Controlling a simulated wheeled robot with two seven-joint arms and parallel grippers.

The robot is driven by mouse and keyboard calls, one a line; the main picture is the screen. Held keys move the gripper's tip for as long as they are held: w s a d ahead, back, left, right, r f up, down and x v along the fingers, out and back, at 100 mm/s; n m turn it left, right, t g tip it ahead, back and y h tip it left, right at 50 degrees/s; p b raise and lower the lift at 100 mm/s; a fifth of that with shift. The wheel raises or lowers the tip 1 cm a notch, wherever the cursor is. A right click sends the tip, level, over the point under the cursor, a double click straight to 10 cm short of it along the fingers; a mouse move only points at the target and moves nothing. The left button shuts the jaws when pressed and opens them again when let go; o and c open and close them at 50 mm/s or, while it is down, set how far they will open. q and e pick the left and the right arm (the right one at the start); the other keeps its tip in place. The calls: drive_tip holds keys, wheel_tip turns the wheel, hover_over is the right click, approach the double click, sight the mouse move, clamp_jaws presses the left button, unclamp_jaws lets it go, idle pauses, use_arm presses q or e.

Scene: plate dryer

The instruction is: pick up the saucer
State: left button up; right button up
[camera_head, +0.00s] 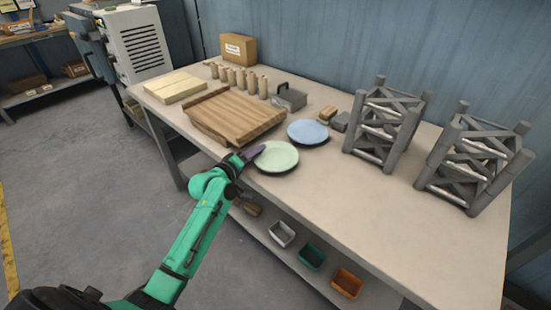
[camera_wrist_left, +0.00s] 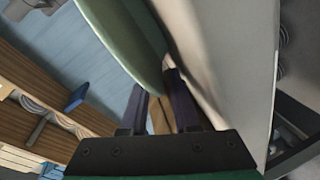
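A pale green saucer (camera_head: 277,157) lies at the near edge of the table. A light blue saucer (camera_head: 308,132) lies just behind it to the right. My left gripper (camera_head: 248,155), with dark purple fingers, is at the left rim of the green saucer. In the left wrist view the green saucer (camera_wrist_left: 128,40) reaches down to the fingertips of my left gripper (camera_wrist_left: 157,85). The fingers stand apart with a gap between them, and the rim is at their tips; firm contact on both sides cannot be made out. My right gripper is out of view.
A slatted wooden board (camera_head: 235,117) lies left of the saucers. Wooden pegs (camera_head: 240,79) and a cardboard box (camera_head: 238,48) stand behind it. Two grey racks (camera_head: 385,125) (camera_head: 472,160) stand to the right. Small bins (camera_head: 312,256) sit on the lower shelf. The front right tabletop is clear.

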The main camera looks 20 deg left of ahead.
use_arm(q)
drive_tip(key=shift+s, duration=0.1)
clamp_jaws()
idle(1.2)
